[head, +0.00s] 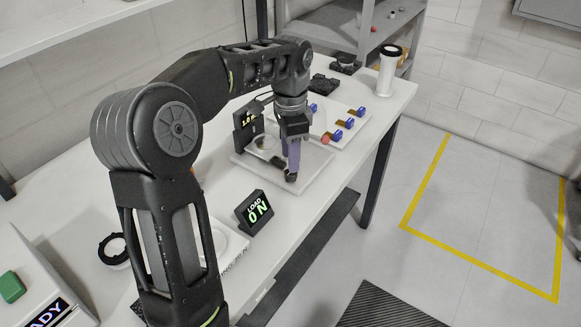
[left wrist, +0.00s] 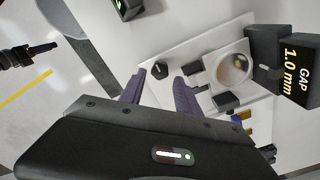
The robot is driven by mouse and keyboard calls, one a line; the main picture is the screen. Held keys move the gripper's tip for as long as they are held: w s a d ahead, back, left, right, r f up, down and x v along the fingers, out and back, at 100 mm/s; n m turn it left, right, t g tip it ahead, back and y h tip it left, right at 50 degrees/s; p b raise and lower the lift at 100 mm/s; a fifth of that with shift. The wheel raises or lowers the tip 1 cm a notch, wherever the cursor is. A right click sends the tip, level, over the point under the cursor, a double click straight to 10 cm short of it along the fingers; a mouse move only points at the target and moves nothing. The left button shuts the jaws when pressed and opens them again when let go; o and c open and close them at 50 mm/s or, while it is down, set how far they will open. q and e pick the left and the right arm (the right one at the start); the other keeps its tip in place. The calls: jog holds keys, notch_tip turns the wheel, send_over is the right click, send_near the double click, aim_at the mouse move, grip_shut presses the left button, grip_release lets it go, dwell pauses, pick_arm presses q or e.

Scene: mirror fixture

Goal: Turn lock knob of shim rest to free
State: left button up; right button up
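My left gripper (head: 291,164) reaches down over the front corner of a pale fixture plate (head: 312,172). A small black knob (head: 291,177) is at its fingertips. In the left wrist view the two purple fingers (left wrist: 160,84) are apart, with the black faceted knob (left wrist: 160,70) between their tips. Pale plate shows on both sides of the knob. The plate also carries a round glossy disc (left wrist: 234,71) with black blocks around it, and a black display (left wrist: 287,62) reading "GAP 1.0 mm". The knob's marking cannot be read. My right gripper is not clearly seen.
A black "LOAD ON" display (head: 254,212) stands nearer on the table. Behind the plate are a red ball (head: 326,138) and several blue parts (head: 338,134) on another board. A white cylinder (head: 388,72) stands at the table's far end. Floor right of the table is open.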

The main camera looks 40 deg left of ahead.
aim_at(291, 175)
pick_arm(q)
jog(key=shift+f, duration=2.35)
jog(key=shift+c, duration=0.3)
grip_shut()
